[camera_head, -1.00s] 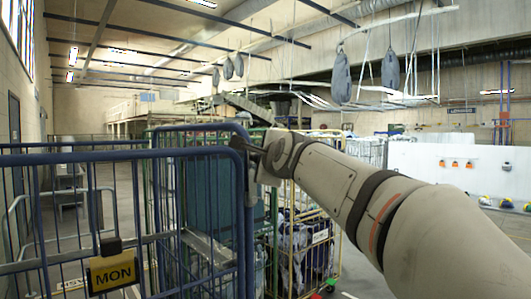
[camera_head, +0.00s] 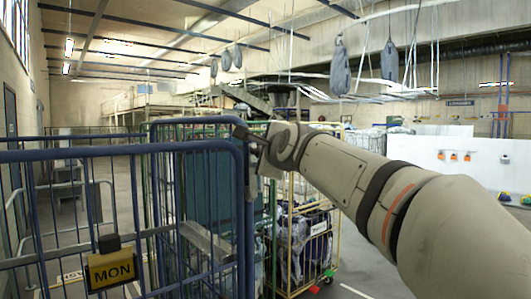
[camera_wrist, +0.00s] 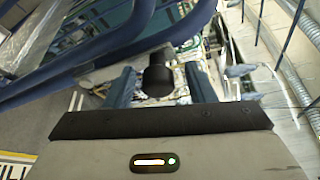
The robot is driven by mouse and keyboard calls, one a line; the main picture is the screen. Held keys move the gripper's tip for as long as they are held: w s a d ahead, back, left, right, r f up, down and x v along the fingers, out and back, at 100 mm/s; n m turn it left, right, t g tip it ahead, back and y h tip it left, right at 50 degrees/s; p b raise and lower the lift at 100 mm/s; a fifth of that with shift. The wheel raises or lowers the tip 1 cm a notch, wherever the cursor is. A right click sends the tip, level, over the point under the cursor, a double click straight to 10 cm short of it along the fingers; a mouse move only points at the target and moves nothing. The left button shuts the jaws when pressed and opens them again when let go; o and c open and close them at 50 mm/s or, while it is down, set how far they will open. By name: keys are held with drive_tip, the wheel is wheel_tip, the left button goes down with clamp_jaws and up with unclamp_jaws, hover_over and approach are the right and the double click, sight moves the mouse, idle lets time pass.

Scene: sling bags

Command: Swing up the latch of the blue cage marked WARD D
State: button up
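A blue tube-framed cage (camera_head: 120,152) fills the left foreground of the head view, with a yellow MON tag (camera_head: 110,268) on its bars. I cannot read a WARD D marking. My gripper (camera_head: 256,140) is at the upper right corner of this cage. In the wrist view a black round knob (camera_wrist: 158,76), seemingly the latch's handle, lies between the two fingers of my gripper (camera_wrist: 160,86). Gaps seem to show on both sides of it, so the fingers look open around it. The rest of the latch is mostly hidden, and contact is unclear.
Blue cage tubes (camera_wrist: 115,45) run close beside the fingers in the wrist view. A yellow-framed cage (camera_head: 305,245) with dark bags stands behind my arm. Grey sling bags (camera_head: 340,68) hang overhead. Open floor shows at the lower right.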

drive_tip(key=shift+s+d, duration=0.1)
drive_tip(key=shift+s, duration=0.1)
drive_tip(key=f+b+v, duration=0.1)
drive_tip(key=v, duration=0.6)
drive_tip(key=shift+s+r+b, duration=0.2)
drive_tip(key=shift+r+b, duration=0.2)
drive_tip(key=shift+r, duration=0.1)
